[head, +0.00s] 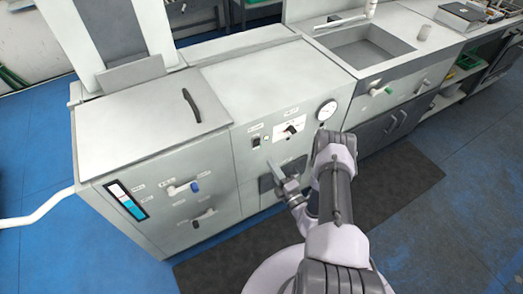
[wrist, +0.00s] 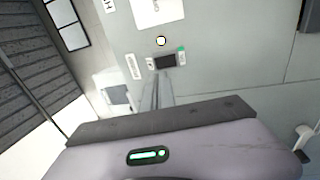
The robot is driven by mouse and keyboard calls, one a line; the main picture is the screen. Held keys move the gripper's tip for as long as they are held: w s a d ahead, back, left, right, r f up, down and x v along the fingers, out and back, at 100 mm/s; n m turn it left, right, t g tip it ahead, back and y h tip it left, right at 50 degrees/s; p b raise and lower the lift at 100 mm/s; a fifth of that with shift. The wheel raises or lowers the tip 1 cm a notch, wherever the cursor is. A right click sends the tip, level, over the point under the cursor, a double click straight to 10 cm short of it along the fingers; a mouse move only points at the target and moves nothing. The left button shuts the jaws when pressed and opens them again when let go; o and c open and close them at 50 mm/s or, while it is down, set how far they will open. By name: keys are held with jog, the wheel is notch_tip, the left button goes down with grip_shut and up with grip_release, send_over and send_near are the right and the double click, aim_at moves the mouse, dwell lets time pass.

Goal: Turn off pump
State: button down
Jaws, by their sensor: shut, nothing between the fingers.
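The front panel of the grey cabinet (head: 235,150) carries several controls, and its lettering is too small to read, so I cannot tell which one is marked for the pump. In the wrist view a small dark rectangular switch (wrist: 165,61) has a green mark at its right end and white labels beside it. In the head view my gripper (head: 274,168) is in front of the panel.
A black rotary knob (head: 291,129) on a white plate and a round gauge (head: 327,110) are higher on the panel. A blue-tipped valve handle (head: 194,187) is at left, a green one (head: 387,90) at right. A dark mat (head: 390,200) lies on the floor.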

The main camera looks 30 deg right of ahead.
aim_at(258, 142)
jog(key=w, duration=0.2)
jog(key=w+b, duration=0.1)
jog(key=w, duration=0.2)
jog(key=w+r+b, duration=0.1)
jog(key=w, duration=0.2)
jog(key=shift+a, duration=0.15)
jog(key=shift+w+r, duration=0.1)
jog(key=shift+w, duration=0.05)
